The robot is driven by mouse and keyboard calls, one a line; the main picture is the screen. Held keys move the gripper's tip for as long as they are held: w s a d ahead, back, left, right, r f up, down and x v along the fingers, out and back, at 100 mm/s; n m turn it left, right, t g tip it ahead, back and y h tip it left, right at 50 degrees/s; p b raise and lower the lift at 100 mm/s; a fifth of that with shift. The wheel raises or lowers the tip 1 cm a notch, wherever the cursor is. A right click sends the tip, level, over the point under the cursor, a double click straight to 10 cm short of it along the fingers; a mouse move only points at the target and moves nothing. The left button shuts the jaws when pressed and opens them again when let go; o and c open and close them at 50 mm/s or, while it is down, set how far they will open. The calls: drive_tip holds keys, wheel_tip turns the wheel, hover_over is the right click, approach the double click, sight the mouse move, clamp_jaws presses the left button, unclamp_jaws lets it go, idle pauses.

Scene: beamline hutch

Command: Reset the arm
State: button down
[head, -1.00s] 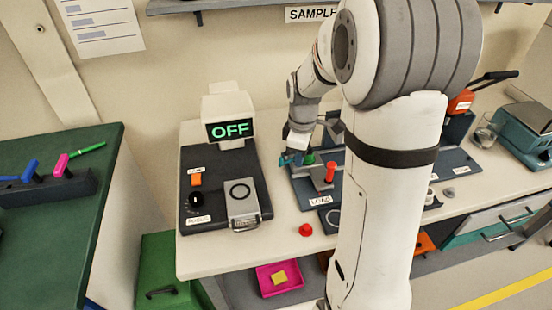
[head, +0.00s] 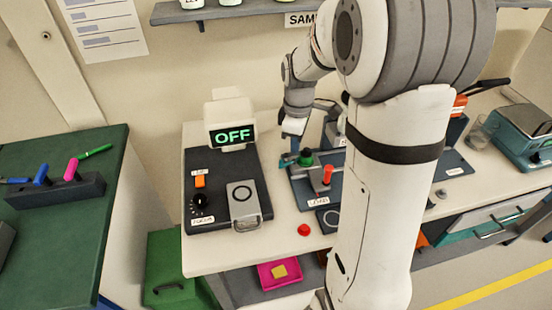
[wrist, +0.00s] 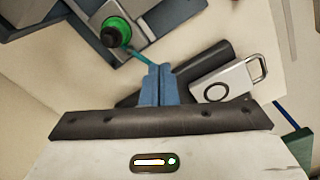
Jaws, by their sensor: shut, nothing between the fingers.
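My arm reaches over the cream bench from the right in the head view, its upper links hiding much of the bench behind. My gripper (head: 289,158) points down near the load station, a dark blue base with a red-topped lever (head: 328,175) and a green knob (head: 306,157). In the wrist view my gripper's blue fingers (wrist: 155,84) are together with nothing between them. The green knob with a dark centre (wrist: 115,30) lies ahead of the fingertips in that view, apart from them.
A dark device with an OFF screen (head: 232,136) and a silver latch plate (head: 243,201) stands left on the bench. A red button (head: 304,230) sits near the front edge. A shelf (head: 230,12) runs above. A teal device (head: 522,133) stands at the right.

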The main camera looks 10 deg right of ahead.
idle(0.4)
drive_tip(key=s+a+r+m+t, duration=0.1)
drive_tip(key=s+r+m, duration=0.3)
drive_tip(key=s, duration=0.5)
drive_tip(key=s+a+r+m+t, duration=0.2)
drive_tip(key=s+r+m, duration=0.2)
drive_tip(key=s+m, duration=0.4)
drive_tip(key=shift+s, duration=0.95)
drive_tip(key=shift+a, duration=0.1)
drive_tip(key=w+m+g+p, duration=0.2)
drive_tip(key=w+m+p, duration=0.3)
drive_tip(key=w, duration=0.8)
drive_tip(key=w+f+m+g+p, duration=0.1)
drive_tip(key=w+f+m+p, duration=0.1)
drive_tip(key=w+f+m, duration=0.7)
drive_tip(key=shift+w+a+f+n+b, duration=0.1)
drive_tip(key=shift+w+f+n+b, duration=0.3)
drive_tip(key=shift+f+b, duration=0.45)
drive_tip(key=shift+w+a+f+n+b, duration=0.1)
drive_tip(key=shift+w+f+n+b, duration=0.25)
drive_tip(key=shift+f+b, duration=0.5)
drive_tip(key=shift+w+f+n+b, duration=0.25)
drive_tip(key=shift+w+f+b, duration=0.2)
drive_tip(key=shift+f+b, duration=0.4)
